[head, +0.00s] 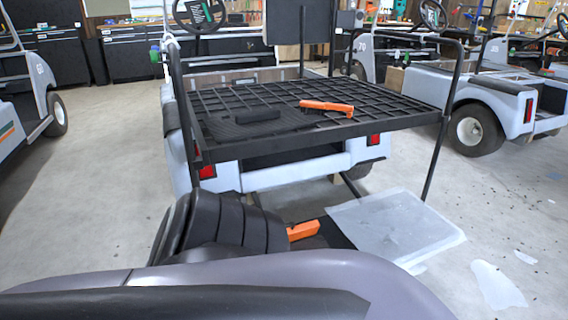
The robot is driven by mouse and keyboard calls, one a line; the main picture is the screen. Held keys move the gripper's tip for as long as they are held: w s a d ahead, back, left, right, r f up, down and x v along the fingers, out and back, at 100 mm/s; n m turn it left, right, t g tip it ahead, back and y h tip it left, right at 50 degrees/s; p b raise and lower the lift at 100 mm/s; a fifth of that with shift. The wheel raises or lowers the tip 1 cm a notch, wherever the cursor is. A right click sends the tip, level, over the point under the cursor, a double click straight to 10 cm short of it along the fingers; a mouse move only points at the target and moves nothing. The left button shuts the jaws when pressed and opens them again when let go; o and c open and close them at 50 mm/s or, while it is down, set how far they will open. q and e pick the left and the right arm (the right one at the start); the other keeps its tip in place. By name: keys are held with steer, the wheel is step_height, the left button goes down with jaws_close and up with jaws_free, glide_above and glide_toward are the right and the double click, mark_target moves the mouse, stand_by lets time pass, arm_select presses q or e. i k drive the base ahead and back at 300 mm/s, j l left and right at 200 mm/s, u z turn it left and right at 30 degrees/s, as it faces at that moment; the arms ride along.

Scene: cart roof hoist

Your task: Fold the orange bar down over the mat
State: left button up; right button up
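The black mat (228,130) lies flat on the black grid rack (385,117) at the back of a white cart. A darker raised block (257,115) sits on the mat. The orange bar (328,107) is at the mat's right edge and extends right, over the grid rather than over the mat. A dark piece shows just below its left end; I cannot tell how they join.
Black posts (437,155) rise at the rack's corners. A pale sheet (395,225) lies on the floor at front right, with smaller scraps (497,285) nearby. Other carts stand left and right (500,105). Floor between the carts is mostly clear.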

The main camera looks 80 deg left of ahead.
mark_target(295, 233)
steer(key=i+u, duration=0.35)
steer(key=i, duration=0.15)
steer(key=i+u, duration=0.55)
steer(key=u, duration=0.15)
steer(key=i+u, duration=0.2)
steer(key=u, duration=0.2)
steer(key=i+l+u, duration=0.15)
steer(key=u, duration=0.2)
steer(key=i+u, duration=0.2)
steer(key=u, duration=0.2)
steer(key=i+u, duration=0.2)
steer(key=u, duration=0.2)
steer(key=i+u, duration=0.15)
steer(key=u, duration=0.25)
steer(key=i+l+u, duration=0.1)
steer(key=u, duration=0.3)
steer(key=i+l, duration=0.05)
steer(key=i, duration=0.05)
